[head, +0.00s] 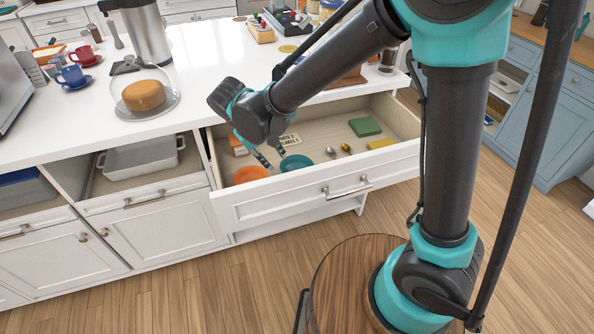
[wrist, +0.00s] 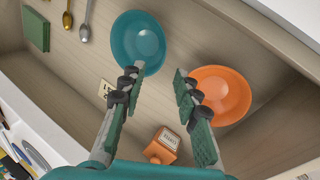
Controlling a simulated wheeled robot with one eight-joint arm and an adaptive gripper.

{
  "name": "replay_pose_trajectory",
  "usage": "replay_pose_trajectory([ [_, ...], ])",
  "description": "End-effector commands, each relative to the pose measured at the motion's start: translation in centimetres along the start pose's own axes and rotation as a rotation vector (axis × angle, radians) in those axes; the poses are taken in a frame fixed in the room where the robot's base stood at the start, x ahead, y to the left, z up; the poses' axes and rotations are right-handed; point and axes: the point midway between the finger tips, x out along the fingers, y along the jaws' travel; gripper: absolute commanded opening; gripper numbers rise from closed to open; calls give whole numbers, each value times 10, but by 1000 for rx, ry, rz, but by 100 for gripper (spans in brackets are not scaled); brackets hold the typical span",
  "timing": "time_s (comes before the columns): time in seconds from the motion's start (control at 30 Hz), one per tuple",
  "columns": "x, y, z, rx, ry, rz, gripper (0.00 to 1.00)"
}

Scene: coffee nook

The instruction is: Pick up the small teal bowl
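The small teal bowl (wrist: 138,42) lies in the open drawer, at the top middle of the wrist view; in the head view the teal bowl (head: 296,162) shows near the drawer's front wall. My gripper (wrist: 157,75) is open. Its left finger reaches to the teal bowl's near rim in the picture; I cannot tell whether it touches. Its right finger is beside the orange bowl (wrist: 222,94), overlapping that bowl's left edge. In the head view my gripper (head: 272,152) hangs over the drawer's left part, with nothing seen between its fingers.
The open drawer (head: 300,196) also holds an orange box (wrist: 162,147), a small label card (wrist: 105,92), two spoons (wrist: 84,33) and a green block (wrist: 36,30). A yellow item (head: 380,143) lies at its right. The white counter (head: 215,70) stands above and behind.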

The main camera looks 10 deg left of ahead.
Motion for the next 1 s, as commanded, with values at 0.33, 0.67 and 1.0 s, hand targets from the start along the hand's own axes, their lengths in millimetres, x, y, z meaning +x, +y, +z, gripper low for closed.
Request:
replay_pose_trajectory([
  [0.33,36,0,0,1,-1,0,32],
  [0.67,78,-2,-1,2,0,0,32],
  [1.0,87,-2,-1,0,0,0,32],
])
